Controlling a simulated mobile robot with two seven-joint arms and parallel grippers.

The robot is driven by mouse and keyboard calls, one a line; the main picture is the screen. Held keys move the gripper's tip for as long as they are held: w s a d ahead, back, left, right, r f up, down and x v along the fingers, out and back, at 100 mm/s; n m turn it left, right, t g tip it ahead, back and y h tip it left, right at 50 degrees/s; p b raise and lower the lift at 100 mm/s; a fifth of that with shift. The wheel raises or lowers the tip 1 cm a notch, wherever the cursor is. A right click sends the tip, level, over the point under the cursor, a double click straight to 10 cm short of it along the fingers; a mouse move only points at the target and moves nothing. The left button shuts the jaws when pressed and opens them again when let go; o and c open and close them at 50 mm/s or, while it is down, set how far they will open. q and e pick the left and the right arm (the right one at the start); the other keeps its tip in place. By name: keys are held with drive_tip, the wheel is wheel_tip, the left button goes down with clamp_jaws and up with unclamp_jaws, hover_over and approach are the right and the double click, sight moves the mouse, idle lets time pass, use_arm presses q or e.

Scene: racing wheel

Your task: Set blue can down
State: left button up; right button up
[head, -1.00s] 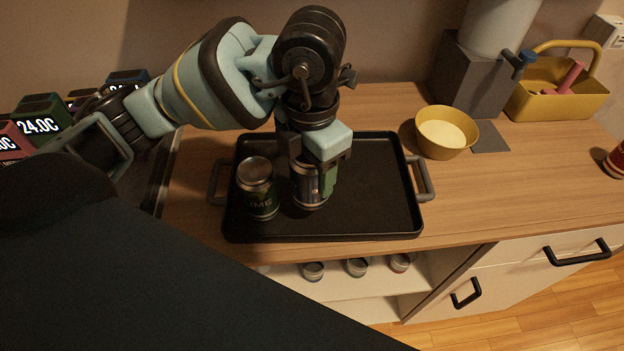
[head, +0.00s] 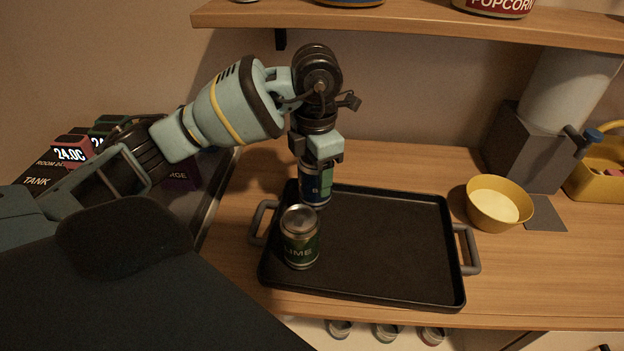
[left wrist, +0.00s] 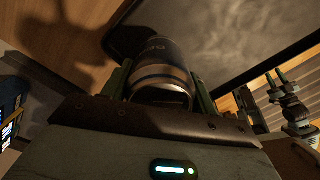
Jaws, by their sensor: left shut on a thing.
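My left gripper (head: 317,160) points down and is shut on the blue can (head: 315,187), at the back left corner of the black tray (head: 415,275). The can's lower end shows close to the tray's rim; I cannot tell whether it touches. In the left wrist view the can (left wrist: 163,68) sits upright between the two fingers, with the tray's rounded corner behind it. A green lime can (head: 300,238) stands on the tray's left part, in front of the blue can and apart from it.
The tray's middle and right are empty. A yellow bowl (head: 498,203) stands right of the tray on the wooden counter (head: 540,275). A grey block with a white cylinder (head: 570,90) stands behind it. A shelf (head: 420,22) hangs above. Labelled dispensers (head: 75,148) are at left.

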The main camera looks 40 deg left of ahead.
use_arm(q)
drive_tip(key=shift+w+a, duration=0.1)
drive_tip(key=shift+a, duration=0.1)
drive_tip(key=shift+w+a+f, duration=0.1)
drive_tip(key=shift+a+f, duration=0.1)
drive_tip(key=shift+f, duration=0.7)
drive_tip(key=shift+w+a+f, duration=0.1)
drive_tip(key=shift+a+f, duration=0.1)
drive_tip(key=shift+f, duration=0.7)
use_arm(e)
drive_tip(key=shift+w+r, duration=0.25)
drive_tip(key=shift+w, duration=0.25)
use_arm(q)
drive_tip(key=shift+f, duration=0.2)
use_arm(e)
drive_tip(key=shift+s+f, duration=0.1)
use_arm(q)
drive_tip(key=o, duration=1.2)
use_arm(e)
drive_tip(key=shift+s, duration=0.2)
drive_tip(key=shift+s, duration=0.1)
use_arm(q)
drive_tip(key=shift+r, duration=0.15)
